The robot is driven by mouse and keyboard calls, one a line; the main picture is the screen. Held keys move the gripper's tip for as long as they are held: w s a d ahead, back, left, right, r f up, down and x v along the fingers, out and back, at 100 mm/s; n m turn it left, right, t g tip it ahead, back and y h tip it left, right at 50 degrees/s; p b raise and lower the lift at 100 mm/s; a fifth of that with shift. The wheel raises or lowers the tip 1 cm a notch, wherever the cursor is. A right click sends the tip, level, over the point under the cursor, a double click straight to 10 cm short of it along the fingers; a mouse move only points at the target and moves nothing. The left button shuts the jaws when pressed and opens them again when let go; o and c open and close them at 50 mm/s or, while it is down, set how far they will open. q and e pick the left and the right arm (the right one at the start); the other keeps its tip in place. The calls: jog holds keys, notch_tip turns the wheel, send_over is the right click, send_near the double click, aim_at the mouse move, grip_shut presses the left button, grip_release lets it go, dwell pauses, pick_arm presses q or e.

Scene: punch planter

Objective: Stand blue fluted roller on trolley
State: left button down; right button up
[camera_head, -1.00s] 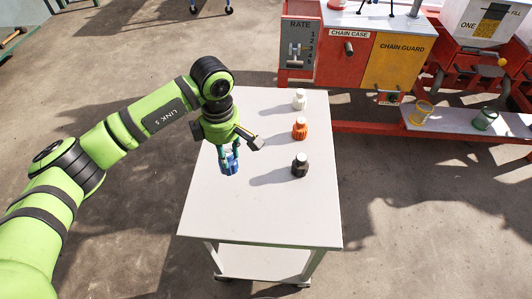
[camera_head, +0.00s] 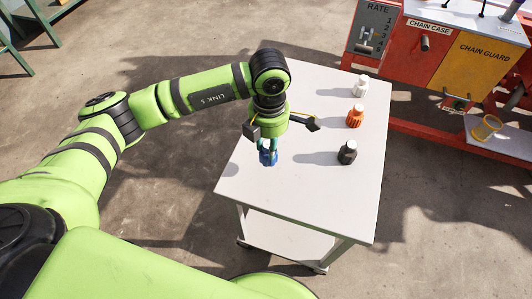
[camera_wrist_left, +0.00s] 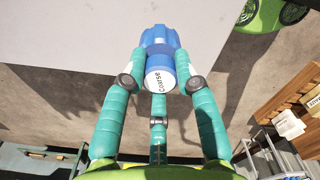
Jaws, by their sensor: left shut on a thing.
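The blue fluted roller (camera_head: 268,157) hangs below my left gripper (camera_head: 267,146), over the near-left part of the pale trolley top (camera_head: 300,205) in the head view. In the left wrist view the teal fingers are closed around the roller (camera_wrist_left: 161,42), and its white end face (camera_wrist_left: 160,81) reads "Coarse". The blue fluted end points away from the wrist camera. A shadow lies on the top to the left of the roller, which looks held above the surface; the exact gap cannot be told. My right gripper is not in view.
White (camera_head: 361,86), orange (camera_head: 355,116) and black (camera_head: 347,152) rollers stand in a row along the trolley's right side. The top's near middle is clear. A red machine with a yellow chain guard (camera_head: 482,67) stands at the back right, with a yellow cup (camera_head: 487,127) on its ledge.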

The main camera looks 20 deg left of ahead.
aim_at(265, 155)
pick_arm(q)
jog(key=shift+s+a+f, duration=0.25)
jog(key=shift+s, duration=0.25)
jog(key=shift+s+f, duration=0.15)
notch_tip(265, 155, down, 4)
jog(key=shift+f+p, duration=0.1)
jog(key=shift+p, duration=0.2)
jog(key=c, duration=0.9)
grip_release()
jog(key=shift+c, duration=0.2)
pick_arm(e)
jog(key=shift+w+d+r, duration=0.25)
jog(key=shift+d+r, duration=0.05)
